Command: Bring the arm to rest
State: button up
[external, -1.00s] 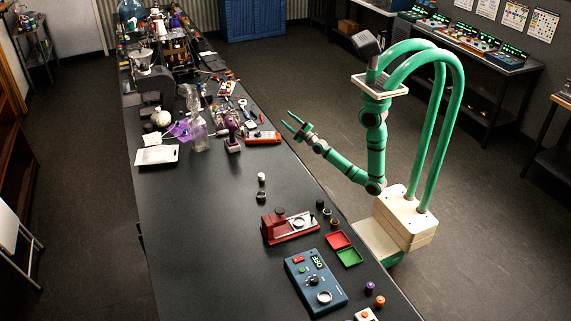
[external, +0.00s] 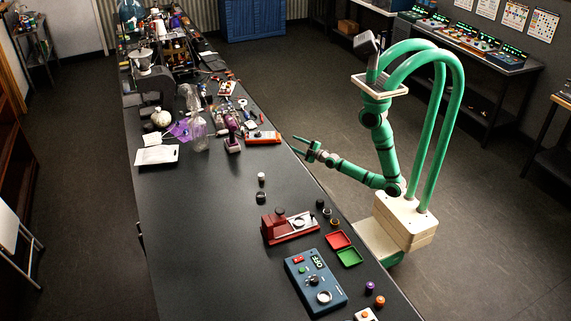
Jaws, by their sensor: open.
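My gripper (external: 301,146) is open and empty in the external view. It is at the right edge of the long black table (external: 215,230), with its fingers pointing left toward the table. My green arm reaches left from its column, with its lower links bent at the elbow. Nothing shows between the fingers. I cannot tell the exact height of the fingertips above the table edge.
A red-and-white device (external: 263,137) is left of my gripper. The table's middle is mostly clear.

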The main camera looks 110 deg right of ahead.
jog(key=w+a+f+t+y, duration=0.1)
jog(key=a+f+y, duration=0.1)
jog(key=a, duration=0.4)
jog(key=w+a+f+t+y, duration=0.1)
jog(key=w+a+t+y, duration=0.1)
jog(key=a, duration=0.5)
jog(key=s+a+r+y, duration=0.1)
jog(key=s+a+y, duration=0.2)
jog(key=a, duration=0.5)
jog(key=s+a+t+y, duration=0.1)
jog(key=s+a+y, duration=0.2)
jog(key=a, duration=0.6)
jog(key=s+a+r+m+t+y, duration=0.1)
jog(key=s+a+y, duration=0.2)
jog(key=a+y, duration=0.3)
jog(key=a, duration=0.3)
jog(key=shift+a+r, duration=0.2)
jog(key=shift+r, duration=0.1)
